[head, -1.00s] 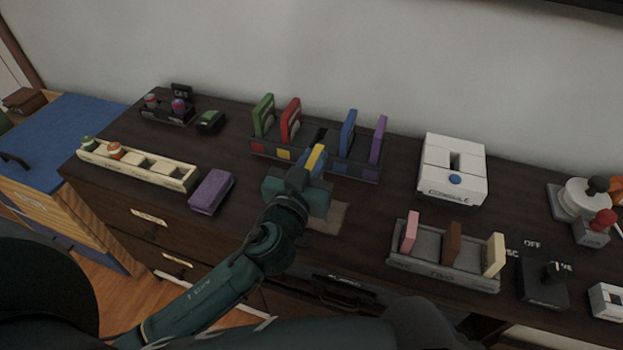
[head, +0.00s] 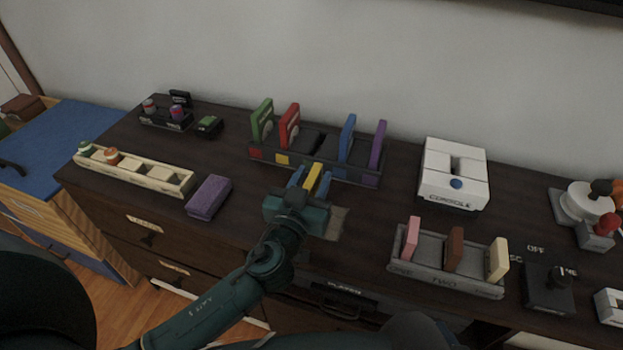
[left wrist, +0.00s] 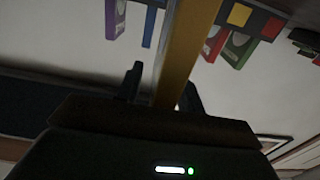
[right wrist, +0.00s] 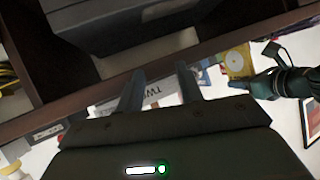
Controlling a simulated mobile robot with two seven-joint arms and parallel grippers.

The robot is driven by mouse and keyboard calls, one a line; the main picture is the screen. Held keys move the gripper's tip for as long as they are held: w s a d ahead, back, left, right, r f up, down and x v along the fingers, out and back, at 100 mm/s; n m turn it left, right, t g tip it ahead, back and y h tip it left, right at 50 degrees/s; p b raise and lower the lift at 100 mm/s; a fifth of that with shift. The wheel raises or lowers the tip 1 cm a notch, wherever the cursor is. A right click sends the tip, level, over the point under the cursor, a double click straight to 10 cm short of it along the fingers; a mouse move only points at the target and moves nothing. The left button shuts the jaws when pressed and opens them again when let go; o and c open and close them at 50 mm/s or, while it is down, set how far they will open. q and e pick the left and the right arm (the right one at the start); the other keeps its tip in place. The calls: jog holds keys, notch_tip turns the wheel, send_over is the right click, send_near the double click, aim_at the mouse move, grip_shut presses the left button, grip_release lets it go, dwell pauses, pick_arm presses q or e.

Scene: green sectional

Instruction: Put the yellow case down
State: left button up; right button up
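The yellow case (head: 314,178) stands up between the fingers of my left gripper (head: 310,178), in front of the dark rack (head: 262,156). In the left wrist view the yellow case (left wrist: 187,45) runs between the two fingers (left wrist: 160,88), which are closed on it. Whether its lower end touches anything is hidden by the gripper. My right gripper shows only in the right wrist view (right wrist: 160,82); its fingers are apart with nothing held between them, below the dresser's front.
The rack holds green (head: 262,120), red (head: 289,126), blue (head: 347,135) and purple (head: 377,145) cases, with a gap in the middle. A tan patch (head: 337,222) lies beside my left gripper. A grey rack (head: 428,272), white console (head: 453,187) and purple block (head: 208,197) stand nearby.

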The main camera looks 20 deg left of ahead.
jog(key=shift+r, duration=0.1)
